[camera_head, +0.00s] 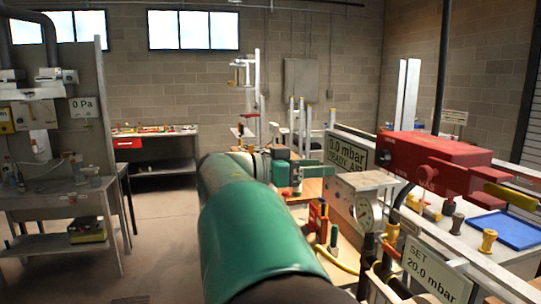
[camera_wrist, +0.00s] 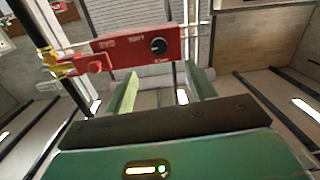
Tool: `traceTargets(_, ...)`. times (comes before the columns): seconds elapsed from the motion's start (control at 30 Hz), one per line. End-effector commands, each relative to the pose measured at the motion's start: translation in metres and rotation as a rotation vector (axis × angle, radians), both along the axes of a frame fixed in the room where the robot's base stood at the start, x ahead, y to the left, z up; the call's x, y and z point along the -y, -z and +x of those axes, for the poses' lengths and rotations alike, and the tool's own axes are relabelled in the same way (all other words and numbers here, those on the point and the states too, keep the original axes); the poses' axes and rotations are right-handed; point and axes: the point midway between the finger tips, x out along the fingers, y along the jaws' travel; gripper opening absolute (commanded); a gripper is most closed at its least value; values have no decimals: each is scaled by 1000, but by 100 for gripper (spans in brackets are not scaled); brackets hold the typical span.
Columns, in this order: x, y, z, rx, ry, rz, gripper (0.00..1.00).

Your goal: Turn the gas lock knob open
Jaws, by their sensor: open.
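A red gas lock box (camera_head: 432,158) sits at the right in the head view, with a round red part (camera_head: 428,176) on its near face. In the wrist view the red box (camera_wrist: 125,47) appears upside down beyond the fingers. A black round knob (camera_wrist: 158,46) with a pale mark is on its face beside lettering that seems to read LOCK. A red protruding part (camera_wrist: 95,65) is near the GAS lettering. My gripper (camera_wrist: 160,70) is open and empty, its two pale green fingers apart below the box in the picture.
A pressure gauge (camera_head: 365,212), a sign reading 0.0 mbar (camera_head: 347,153) and a 20.0 mbar sign (camera_head: 436,268) stand around the right bench. A blue tray (camera_head: 507,230) lies there too. A workbench (camera_head: 55,205) stands at left; floor between is clear.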

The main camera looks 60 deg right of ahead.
Motion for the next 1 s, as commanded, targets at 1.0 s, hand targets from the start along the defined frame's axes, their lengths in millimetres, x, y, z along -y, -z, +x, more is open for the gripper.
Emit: traceTargets(1.0,111,-9,-98,10,35,-63,55)
